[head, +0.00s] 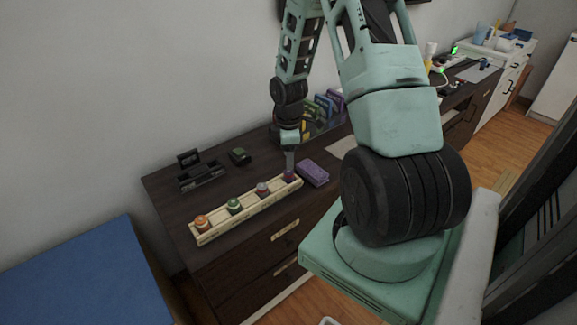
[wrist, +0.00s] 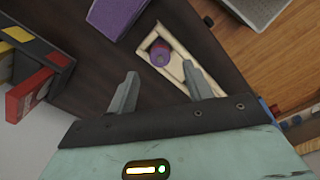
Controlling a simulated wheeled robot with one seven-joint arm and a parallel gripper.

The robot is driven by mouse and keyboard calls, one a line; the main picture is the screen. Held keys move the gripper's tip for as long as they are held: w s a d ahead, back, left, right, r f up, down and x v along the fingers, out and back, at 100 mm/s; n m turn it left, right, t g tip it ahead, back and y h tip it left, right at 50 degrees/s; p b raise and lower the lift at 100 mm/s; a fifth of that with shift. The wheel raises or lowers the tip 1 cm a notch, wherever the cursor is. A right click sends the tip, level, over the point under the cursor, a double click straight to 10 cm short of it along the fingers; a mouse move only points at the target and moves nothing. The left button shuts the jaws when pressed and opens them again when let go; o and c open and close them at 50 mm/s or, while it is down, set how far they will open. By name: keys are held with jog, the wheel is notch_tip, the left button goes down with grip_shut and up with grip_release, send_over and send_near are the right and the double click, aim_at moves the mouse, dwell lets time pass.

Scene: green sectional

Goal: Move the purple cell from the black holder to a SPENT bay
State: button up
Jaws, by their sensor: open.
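The purple cell (wrist: 159,52) stands upright in the end bay of a long cream tray (head: 240,214); its edge also shows in the wrist view (wrist: 181,38). The bay labels cannot be read.
The tray also holds orange (head: 201,222), green (head: 234,205) and pinkish (head: 262,188) cells. A purple block (head: 313,173) lies close to the tray's right end. A small dark green-topped object (head: 239,156) sits behind the tray. Coloured upright items (head: 325,106) stand farther back.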

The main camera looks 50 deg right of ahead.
notch_tip(320, 180, up, 7)
jog(key=a+r, duration=0.4)
jog(key=a, duration=0.9)
jog(key=a+r, duration=0.4)
jog(key=a, duration=0.9)
jog(key=s+a+r, duration=0.2)
jog(key=s+a, duration=0.5)
jog(key=s, duration=0.1)
jog(key=s+a+r+m, duration=0.1)
jog(key=s+a+r, duration=0.1)
jog(key=s+a, duration=0.5)
jog(key=shift+s+a+y, duration=0.3)
jog(key=shift+s+a, duration=0.05)
jog(key=shift+s, duration=0.7)
